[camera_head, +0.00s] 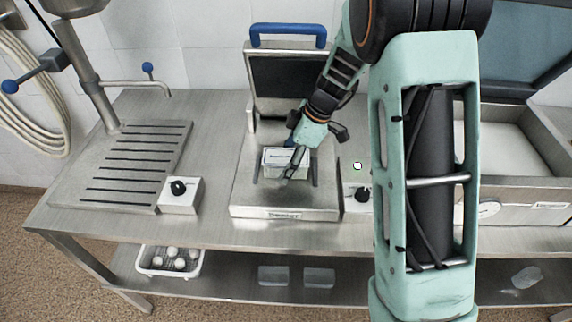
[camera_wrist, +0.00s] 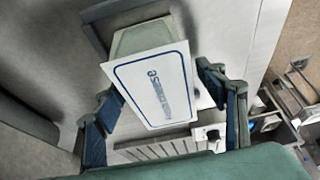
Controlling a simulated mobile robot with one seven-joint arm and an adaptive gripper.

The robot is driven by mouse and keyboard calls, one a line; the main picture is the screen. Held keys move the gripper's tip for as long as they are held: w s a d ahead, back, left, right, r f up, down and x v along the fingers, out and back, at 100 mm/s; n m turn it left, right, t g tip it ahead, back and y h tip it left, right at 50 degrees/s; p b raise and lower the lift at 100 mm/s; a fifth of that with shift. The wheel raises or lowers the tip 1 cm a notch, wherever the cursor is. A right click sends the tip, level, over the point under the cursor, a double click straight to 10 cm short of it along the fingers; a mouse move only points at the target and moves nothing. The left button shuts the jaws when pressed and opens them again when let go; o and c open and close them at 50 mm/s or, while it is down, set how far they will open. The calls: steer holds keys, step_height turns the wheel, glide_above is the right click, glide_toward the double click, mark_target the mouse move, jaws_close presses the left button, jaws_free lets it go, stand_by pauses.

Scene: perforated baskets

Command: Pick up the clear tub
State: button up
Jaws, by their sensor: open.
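A clear, greyish tub (camera_head: 287,171) with a white, blue-edged label card sits on the lower plate of the open press on the counter. In the wrist view the tub (camera_wrist: 140,38) shows behind its large white card (camera_wrist: 155,85), which hides much of it. My gripper (camera_head: 294,168) is at the tub, reaching down from the upper right. In the wrist view my gripper (camera_wrist: 157,92) is open, with one finger on each side of the card. Whether either finger touches the tub I cannot tell.
The press (camera_head: 285,212) has its blue-handled lid raised behind the tub. A slotted drain board (camera_head: 130,165) and knob box (camera_head: 180,195) lie left. Another knob box (camera_head: 358,200) stands right. A white basket (camera_head: 168,270) and clear tubs (camera_head: 273,276) are on the lower shelf.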

steer(key=shift+c, duration=0.4)
steer(key=c, duration=1.5)
steer(key=shift+r+p, duration=0.2)
steer(key=shift+p, duration=0.25)
